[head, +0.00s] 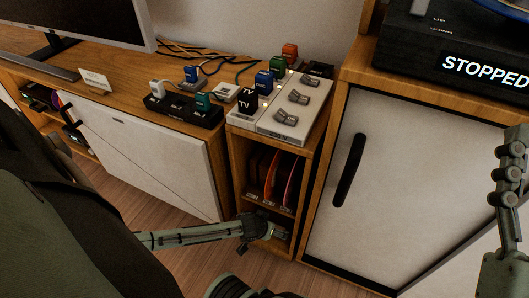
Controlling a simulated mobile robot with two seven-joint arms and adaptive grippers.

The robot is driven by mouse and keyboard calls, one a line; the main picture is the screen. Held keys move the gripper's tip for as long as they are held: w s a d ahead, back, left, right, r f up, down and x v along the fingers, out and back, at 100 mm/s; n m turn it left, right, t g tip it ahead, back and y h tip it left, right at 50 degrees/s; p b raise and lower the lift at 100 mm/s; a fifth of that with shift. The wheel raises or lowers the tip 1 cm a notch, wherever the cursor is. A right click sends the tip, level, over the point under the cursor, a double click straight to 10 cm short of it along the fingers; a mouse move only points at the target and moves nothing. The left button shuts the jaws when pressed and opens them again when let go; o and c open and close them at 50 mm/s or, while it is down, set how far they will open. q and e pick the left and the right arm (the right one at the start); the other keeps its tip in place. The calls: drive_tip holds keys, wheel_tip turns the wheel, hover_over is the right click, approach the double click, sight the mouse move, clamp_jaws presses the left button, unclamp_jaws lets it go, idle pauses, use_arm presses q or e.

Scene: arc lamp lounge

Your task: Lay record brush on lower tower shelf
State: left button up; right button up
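The narrow wooden tower (312,158) stands between the white-fronted cabinets. Its upper compartment holds several upright records (270,178). Its lower shelf (280,246) is a small, dark opening below them. My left gripper (277,231) reaches from the left into the front of this lower opening. Its fingertips are small and dark there, and I cannot tell whether they are open or shut. I cannot make out the record brush; anything at the fingertips is too small and shadowed to tell. My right gripper (515,145) is raised at the right edge, partly cut off, with its finger state unclear.
A white power strip (268,131) with switches and plugs lies on the tower top. A black strip (178,113) with plugs sits to its left. The right cabinet door (405,180) has a black handle (350,170). A turntable marked STOPPED (455,60) stands above it.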

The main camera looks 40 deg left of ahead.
use_arm(q)
drive_tip(key=shift+p+v, duration=0.45)
drive_tip(key=shift+v, duration=0.35)
use_arm(e)
drive_tip(key=shift+w+a+f+g+h, duration=0.1)
drive_tip(key=shift+a+f+g+h, duration=0.1)
drive_tip(key=shift+f+g, duration=0.55)
drive_tip(key=shift+a+f+g+h, duration=0.1)
drive_tip(key=shift+a+f+g, duration=0.05)
drive_tip(key=shift+f+g, duration=0.6)
